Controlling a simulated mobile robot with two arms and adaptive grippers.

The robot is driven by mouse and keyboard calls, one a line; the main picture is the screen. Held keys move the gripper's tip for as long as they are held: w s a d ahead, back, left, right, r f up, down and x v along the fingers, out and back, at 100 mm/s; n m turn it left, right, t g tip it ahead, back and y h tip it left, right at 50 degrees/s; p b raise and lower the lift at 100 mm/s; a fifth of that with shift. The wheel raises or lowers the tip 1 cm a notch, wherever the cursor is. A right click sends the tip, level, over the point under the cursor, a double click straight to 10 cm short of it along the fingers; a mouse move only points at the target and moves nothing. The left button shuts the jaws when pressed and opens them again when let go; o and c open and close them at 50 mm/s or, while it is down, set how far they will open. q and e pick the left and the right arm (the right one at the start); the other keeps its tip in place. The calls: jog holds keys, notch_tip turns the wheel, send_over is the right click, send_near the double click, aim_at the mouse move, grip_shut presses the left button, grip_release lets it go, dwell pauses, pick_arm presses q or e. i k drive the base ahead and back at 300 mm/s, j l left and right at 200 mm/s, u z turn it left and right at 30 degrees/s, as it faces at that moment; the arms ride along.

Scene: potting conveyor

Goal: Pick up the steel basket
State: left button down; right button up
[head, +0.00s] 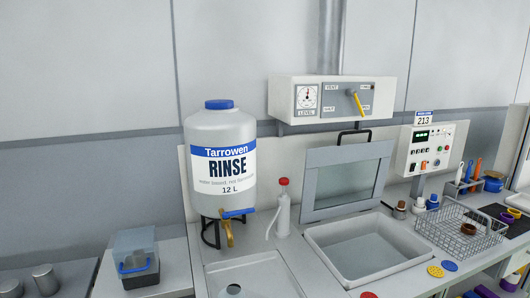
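The steel basket (442,236) is a wire mesh basket on the counter at the right in the head view. It stands to the right of the white sink basin. A brown ring-shaped item (468,229) shows in or behind its mesh at the right; I cannot tell which. Neither of my grippers is in view.
The basin (318,243) has a raised framed lid (310,208) behind it. A rinse tank (222,130), a wash bottle (283,212) and a clear box (136,282) stand to the left. Small bottles (419,206) stand behind the basket; coloured discs (436,271) lie in front.

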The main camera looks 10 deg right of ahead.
aim_at(488, 227)
jog(key=z, duration=1.75)
jog(key=i+l, duration=0.15)
jog(key=i, duration=0.05)
